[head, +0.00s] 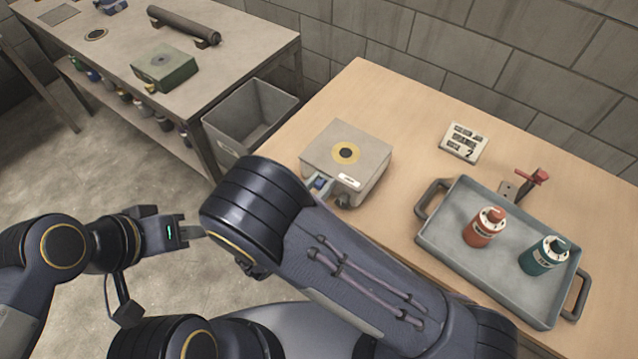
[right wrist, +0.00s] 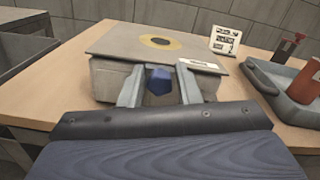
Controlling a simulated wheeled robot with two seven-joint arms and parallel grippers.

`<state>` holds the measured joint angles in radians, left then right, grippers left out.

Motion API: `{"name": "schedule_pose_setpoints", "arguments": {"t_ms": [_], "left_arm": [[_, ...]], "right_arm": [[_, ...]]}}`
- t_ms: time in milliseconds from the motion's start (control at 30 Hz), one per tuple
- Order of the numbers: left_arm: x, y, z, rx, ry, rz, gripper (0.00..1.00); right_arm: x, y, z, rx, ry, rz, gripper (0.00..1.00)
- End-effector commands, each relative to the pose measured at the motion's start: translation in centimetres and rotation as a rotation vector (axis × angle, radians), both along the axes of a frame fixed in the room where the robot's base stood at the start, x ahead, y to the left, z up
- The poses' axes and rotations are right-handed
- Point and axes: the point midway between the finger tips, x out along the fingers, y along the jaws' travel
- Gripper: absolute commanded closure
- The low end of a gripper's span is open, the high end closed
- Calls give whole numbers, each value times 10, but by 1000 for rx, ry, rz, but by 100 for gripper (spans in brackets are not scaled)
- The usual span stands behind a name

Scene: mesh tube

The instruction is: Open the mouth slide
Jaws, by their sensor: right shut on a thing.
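A grey box (head: 323,147) with a flat top and a dark hole in a yellow ring (head: 345,152) stands on the wooden table. The ring also shows in the right wrist view (right wrist: 160,42). A small blue knob (right wrist: 159,80) is at the box's front, between the fingers of my right gripper (right wrist: 158,92). My right gripper is shut on the blue knob; my forearm hides part of it in the head view. A slide plate cannot be made out clearly. My left gripper (head: 190,233) is empty over the floor at the left; its finger opening is unclear.
A grey tray (head: 455,235) holds a red canister (head: 485,228) and a teal canister (head: 543,257). A small sign (head: 463,142) and a red-handled clamp (head: 532,178) are behind it. A grey bin (head: 240,125) stands beside the table. A workbench (head: 240,40) with a green box (head: 165,68) is behind.

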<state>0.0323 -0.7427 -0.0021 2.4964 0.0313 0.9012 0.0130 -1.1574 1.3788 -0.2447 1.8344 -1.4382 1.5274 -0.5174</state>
Motion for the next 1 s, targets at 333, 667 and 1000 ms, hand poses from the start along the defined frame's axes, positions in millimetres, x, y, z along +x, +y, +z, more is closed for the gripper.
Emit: {"name": "schedule_pose_setpoints", "arguments": {"t_ms": [333, 667, 1000], "left_arm": [[0, 0, -5, 0, 0, 0, 75], [0, 0, -6, 0, 0, 0, 75], [0, 0, -6, 0, 0, 0, 75]], "right_arm": [[-15, 13, -1, 4, -2, 4, 100], [-25, 19, 0, 2, 0, 1, 100], [-25, 18, 0, 1, 0, 0, 57]]}}
